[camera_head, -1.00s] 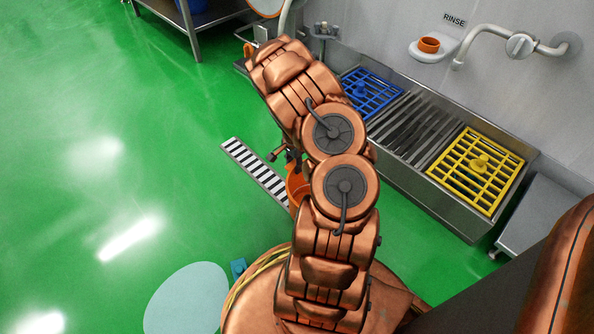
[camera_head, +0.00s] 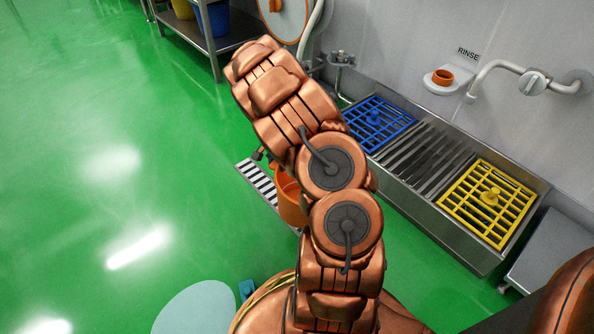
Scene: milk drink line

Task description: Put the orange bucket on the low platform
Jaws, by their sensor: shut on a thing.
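The orange bucket (camera_head: 291,202) shows partly beside my arm, its open top and one side visible; the arm covers its right part. It appears in front of the striped floor strip, and I cannot tell its height above the floor. My gripper (camera_head: 266,158) shows only as small dark parts just above and left of the bucket. It is shut on the bucket, though the grip point is mostly hidden behind the arm. A low grey flat-topped platform (camera_head: 553,252) stands at the right, next to the sink.
The steel sink (camera_head: 419,160) along the wall holds a blue grid (camera_head: 378,124) and a yellow grid (camera_head: 488,203). A rinse tap (camera_head: 497,66) juts out above. A steel rack (camera_head: 205,43) with buckets stands at the upper left. The green floor at left is mostly open.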

